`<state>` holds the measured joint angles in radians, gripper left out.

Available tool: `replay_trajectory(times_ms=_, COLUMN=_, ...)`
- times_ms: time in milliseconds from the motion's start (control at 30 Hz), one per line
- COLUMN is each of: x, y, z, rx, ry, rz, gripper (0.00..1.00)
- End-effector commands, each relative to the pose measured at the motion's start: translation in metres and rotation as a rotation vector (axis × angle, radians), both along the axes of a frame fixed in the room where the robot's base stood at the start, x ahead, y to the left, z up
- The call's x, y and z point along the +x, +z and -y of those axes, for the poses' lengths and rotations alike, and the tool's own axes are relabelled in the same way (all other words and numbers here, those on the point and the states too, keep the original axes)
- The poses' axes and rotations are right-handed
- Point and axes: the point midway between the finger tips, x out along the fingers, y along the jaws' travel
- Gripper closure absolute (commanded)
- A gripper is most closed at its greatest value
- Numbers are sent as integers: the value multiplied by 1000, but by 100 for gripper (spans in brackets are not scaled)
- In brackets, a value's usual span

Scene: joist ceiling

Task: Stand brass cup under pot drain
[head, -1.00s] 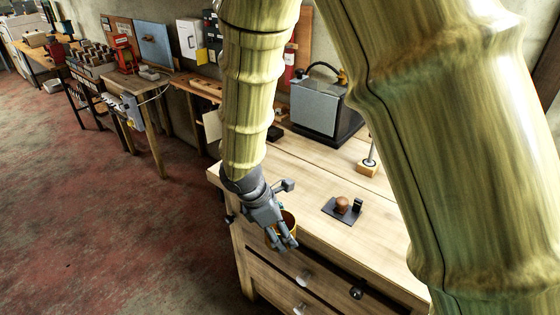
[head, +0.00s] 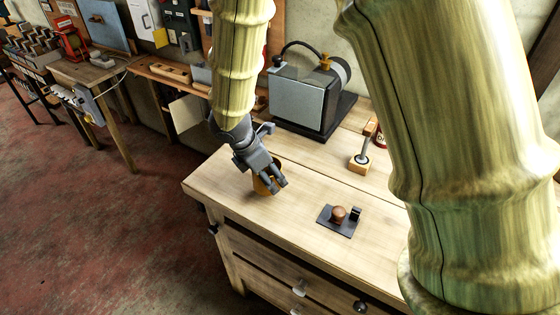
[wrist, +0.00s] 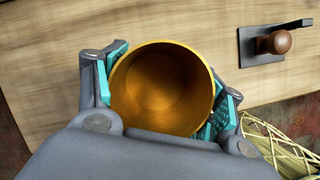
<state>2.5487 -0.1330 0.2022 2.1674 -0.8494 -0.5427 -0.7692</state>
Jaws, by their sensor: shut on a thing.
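The brass cup (head: 262,185) is in my gripper (head: 274,183) over the left part of the wooden bench top. In the wrist view the cup (wrist: 158,85) is open towards the camera and looks empty. The teal pads of my gripper (wrist: 166,96) press on its two sides. I cannot tell whether the cup's base touches the bench. A grey box-shaped vessel (head: 298,100) with a brass fitting (head: 325,61) and a black pipe stands at the back of the bench, behind my gripper. I cannot make out a drain on it.
A dark plate with a brown knob (head: 338,215) lies right of the cup; it also shows in the wrist view (wrist: 276,42). A wooden block with a metal post (head: 360,162) stands farther back. The bench top (head: 300,180) between them is clear.

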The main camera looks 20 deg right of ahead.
Motion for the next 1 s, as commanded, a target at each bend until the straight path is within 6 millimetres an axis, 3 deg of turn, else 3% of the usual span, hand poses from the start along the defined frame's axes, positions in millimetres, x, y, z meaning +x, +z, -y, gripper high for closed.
replay_trajectory(times_ms=200, x=31, y=-1, z=31, rx=2, ry=-3, rz=0, gripper=60)
replay_trajectory(times_ms=400, x=50, y=-5, z=49, rx=1, ry=-3, rz=1, gripper=60)
replay_trajectory(times_ms=667, x=64, y=-6, z=63, rx=0, ry=-3, rz=1, gripper=60)
replay_trajectory(times_ms=1000, x=63, y=-40, z=62, rx=0, ry=1, rz=0, gripper=60)
